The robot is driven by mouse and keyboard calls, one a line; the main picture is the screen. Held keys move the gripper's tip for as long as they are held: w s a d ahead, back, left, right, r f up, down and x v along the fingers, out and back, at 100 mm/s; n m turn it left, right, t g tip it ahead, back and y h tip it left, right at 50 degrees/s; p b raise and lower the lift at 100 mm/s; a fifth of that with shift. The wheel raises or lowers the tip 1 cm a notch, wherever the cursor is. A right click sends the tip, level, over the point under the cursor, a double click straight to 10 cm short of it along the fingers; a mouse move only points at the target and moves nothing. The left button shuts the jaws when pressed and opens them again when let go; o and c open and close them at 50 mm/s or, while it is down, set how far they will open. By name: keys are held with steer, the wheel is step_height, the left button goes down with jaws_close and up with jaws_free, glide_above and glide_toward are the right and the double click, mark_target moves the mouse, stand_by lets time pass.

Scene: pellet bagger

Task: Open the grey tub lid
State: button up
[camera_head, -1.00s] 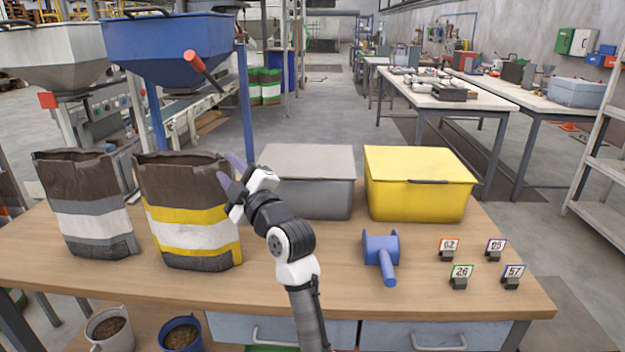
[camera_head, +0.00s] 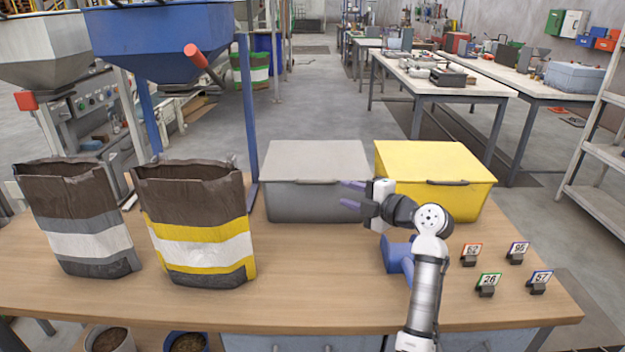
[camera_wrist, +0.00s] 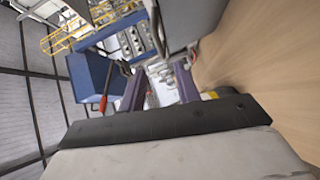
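The grey tub (camera_head: 305,203) stands at the back of the wooden table, with its flat grey lid (camera_head: 318,160) shut on top. My gripper (camera_head: 347,194) is in front of the tub's right side, below the lid's edge, with its purple fingers pointing left. The fingers are apart with nothing visible between them; they also show spread in the wrist view (camera_wrist: 160,88). I cannot tell whether a finger touches the tub.
A yellow tub (camera_head: 455,200) stands right of the grey one, partly behind my arm. A blue scoop-like tool (camera_head: 397,255) lies beside my arm. Number tags (camera_head: 487,284) stand at the right. Two open bags (camera_head: 200,225) stand at the left. The table's middle front is clear.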

mark_target(315, 183)
steer(key=p+x, duration=0.3)
steer(key=x, duration=0.9)
steer(key=shift+p, duration=0.3)
jaws_close()
